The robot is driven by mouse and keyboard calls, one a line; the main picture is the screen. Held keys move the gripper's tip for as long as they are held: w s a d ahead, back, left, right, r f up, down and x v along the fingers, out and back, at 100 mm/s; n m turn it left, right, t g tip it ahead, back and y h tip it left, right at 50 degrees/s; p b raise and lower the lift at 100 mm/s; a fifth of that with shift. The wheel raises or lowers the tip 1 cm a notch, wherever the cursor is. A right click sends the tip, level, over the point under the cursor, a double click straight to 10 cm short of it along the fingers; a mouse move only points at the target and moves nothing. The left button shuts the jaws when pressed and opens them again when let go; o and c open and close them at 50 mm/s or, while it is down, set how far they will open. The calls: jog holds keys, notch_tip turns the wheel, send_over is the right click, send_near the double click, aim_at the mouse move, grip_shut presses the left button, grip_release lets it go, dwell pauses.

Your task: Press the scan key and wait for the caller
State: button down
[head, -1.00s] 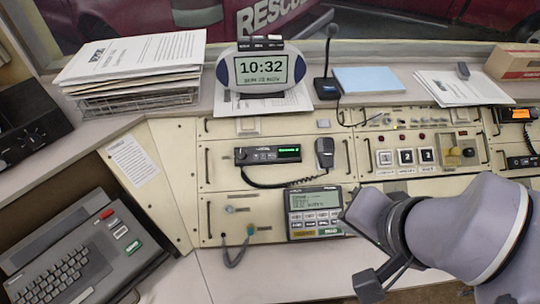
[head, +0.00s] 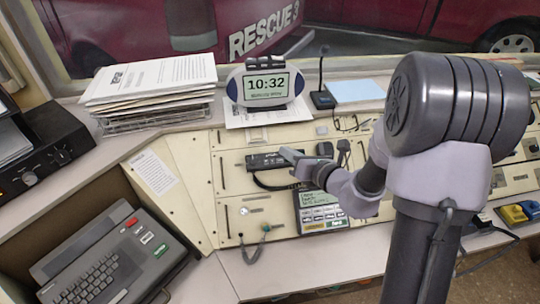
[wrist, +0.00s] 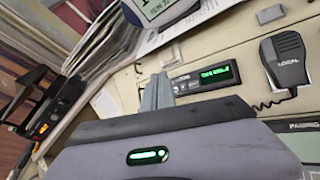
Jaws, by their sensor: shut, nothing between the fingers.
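The radio (head: 262,161) is a dark slim unit set in the cream console panel; in the wrist view it shows a lit green display (wrist: 214,77). My gripper (head: 292,154) is in front of the radio's right part in the head view, covering its display there. In the wrist view my gripper's fingers (wrist: 157,94) are together and empty, over the radio's left end. I cannot tell whether the fingertips touch it. No key marked scan can be read; small keys on the radio's left part are partly hidden by the fingers.
A hand microphone (wrist: 285,60) hangs right of the radio. A paging unit (head: 318,212) with a screen and keys sits below it. A clock (head: 265,87) reading 10:32 and a paper stack (head: 150,80) stand on the ledge above. A keyboard terminal (head: 105,260) is at lower left.

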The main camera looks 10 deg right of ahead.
aim_at(280, 160)
jog(key=shift+d, duration=0.1)
jog(key=shift+w+f+b, duration=0.8)
jog(key=shift+f+b, duration=0.1)
jog(key=shift+f, duration=0.35)
jog(key=shift+w+f+b, duration=0.8)
jog(key=shift+f+b, duration=0.05)
jog(key=shift+f, duration=0.35)
jog(key=shift+w+f+b, duration=0.8)
jog(key=shift+f+b, duration=0.1)
jog(key=shift+f, duration=0.35)
jog(key=shift+w+f, duration=0.25)
jog(key=shift+f, duration=0.1)
jog(key=shift+w+f+b, duration=0.15)
jog(key=shift+f+b, duration=0.15)
jog(key=shift+b, duration=0.05)
jog(key=shift+r, duration=0.1)
jog(key=shift+s+r+p, duration=0.4)
jog(key=shift+r+p, duration=0.1)
jog(key=shift+r, duration=0.05)
